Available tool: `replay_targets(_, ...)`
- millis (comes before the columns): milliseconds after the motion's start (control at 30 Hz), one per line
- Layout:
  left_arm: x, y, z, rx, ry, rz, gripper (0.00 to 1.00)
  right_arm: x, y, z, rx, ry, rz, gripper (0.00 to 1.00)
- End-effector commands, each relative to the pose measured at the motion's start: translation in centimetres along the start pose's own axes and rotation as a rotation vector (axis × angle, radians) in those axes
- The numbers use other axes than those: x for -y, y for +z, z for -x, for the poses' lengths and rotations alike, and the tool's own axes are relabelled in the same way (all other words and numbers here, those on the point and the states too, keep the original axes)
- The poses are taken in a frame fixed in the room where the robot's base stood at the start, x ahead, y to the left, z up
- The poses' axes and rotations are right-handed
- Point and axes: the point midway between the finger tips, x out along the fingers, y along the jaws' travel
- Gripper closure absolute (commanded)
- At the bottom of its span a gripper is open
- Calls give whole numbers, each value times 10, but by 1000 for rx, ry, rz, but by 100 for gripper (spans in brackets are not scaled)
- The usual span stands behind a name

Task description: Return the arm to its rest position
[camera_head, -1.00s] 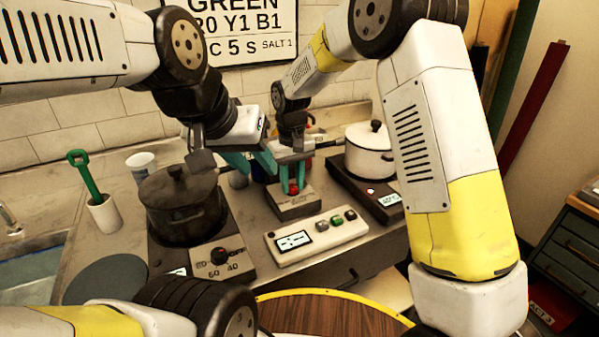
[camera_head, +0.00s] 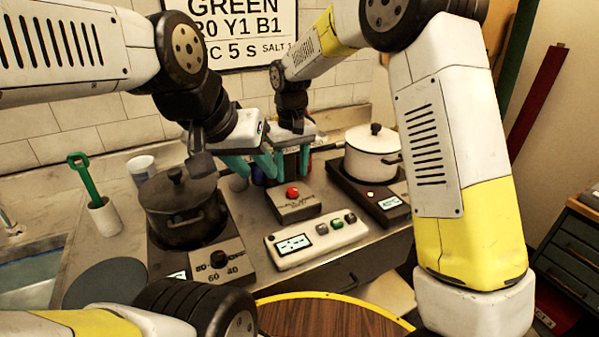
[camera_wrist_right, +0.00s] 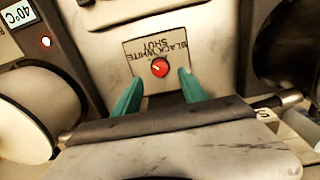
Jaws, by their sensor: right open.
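My right gripper (camera_head: 292,158) hangs above and behind the grey box (camera_head: 296,208), which has a red button (camera_head: 292,192) on top. In the right wrist view its two teal fingers (camera_wrist_right: 160,88) are apart with nothing between them, and the button box (camera_wrist_right: 133,52) lies beyond the tips. My left gripper (camera_head: 252,165) is just left of the right one, near the back of the counter. Its teal fingers partly overlap things behind, so its grip is unclear.
A dark lidded pot (camera_head: 182,207) stands left on a hot plate, and a white pot (camera_head: 372,155) stands right on another. A panel with buttons (camera_head: 318,239) lies in front. A white cup with a green-handled tool (camera_head: 104,217) is at far left. A round wooden top (camera_head: 330,318) is nearest.

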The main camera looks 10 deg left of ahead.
Motion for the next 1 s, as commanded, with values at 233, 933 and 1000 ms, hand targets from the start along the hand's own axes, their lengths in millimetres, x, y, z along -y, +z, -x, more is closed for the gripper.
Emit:
replay_targets(233,0,0,0,0,0,0,64,0,0,25,-1,0,1,50)
replay_targets(933,0,0,0,0,0,0,64,-58,77,102,-151,-37,-140,50)
replay_targets(1000,0,0,0,0,0,0,64,-70,101,117,-192,-43,-177,50)
